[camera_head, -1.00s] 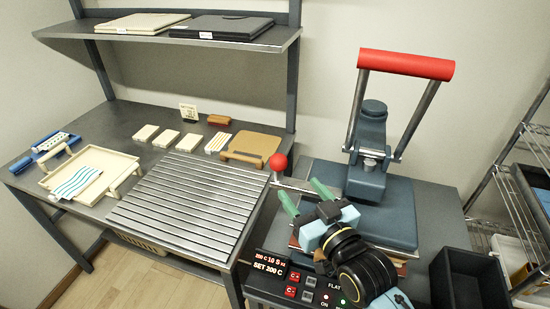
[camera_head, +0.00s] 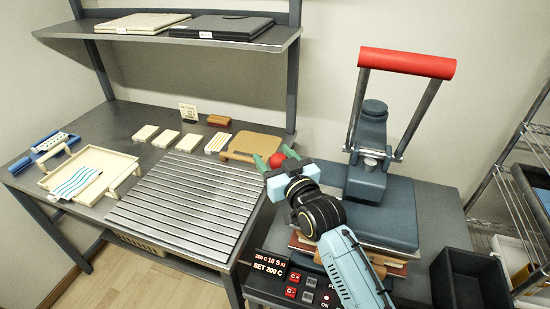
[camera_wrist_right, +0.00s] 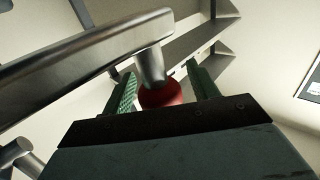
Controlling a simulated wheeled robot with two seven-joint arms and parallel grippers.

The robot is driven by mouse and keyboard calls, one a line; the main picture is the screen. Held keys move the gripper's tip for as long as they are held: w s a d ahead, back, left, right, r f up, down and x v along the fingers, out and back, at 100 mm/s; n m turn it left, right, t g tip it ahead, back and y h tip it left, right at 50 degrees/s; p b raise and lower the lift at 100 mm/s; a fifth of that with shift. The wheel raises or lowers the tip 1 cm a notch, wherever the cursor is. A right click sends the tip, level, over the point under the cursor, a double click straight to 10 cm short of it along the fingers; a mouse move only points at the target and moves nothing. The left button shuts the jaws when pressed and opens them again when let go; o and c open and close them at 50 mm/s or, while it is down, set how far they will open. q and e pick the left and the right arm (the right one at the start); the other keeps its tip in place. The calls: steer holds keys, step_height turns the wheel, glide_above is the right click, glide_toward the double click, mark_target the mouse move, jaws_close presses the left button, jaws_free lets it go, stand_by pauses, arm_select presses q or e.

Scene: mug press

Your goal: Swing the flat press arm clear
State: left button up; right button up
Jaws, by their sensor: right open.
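The flat press (camera_head: 375,185) stands on the right-hand table, with a dark blue-grey upper platen and a tall lever with a red bar handle (camera_head: 407,63). A red ball knob (camera_head: 290,153) on the left of the press is partly hidden by my right gripper (camera_head: 269,161). In the right wrist view the red knob (camera_wrist_right: 161,95) hangs on a metal arm (camera_wrist_right: 85,62) and lies between the two green fingers of my right gripper (camera_wrist_right: 165,92). The fingers are open, with a visible gap at the right finger. My left gripper is not in view.
A slatted metal surface (camera_head: 185,205) lies left of the press. A cream tray (camera_head: 92,172) with a striped cloth is farther left. A control panel (camera_head: 290,280) is in front of the press. A black bin (camera_head: 468,278) and a wire rack (camera_head: 535,150) stand at the right.

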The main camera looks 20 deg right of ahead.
jaws_close()
stand_by(0.3)
steer(key=shift+s, duration=0.15)
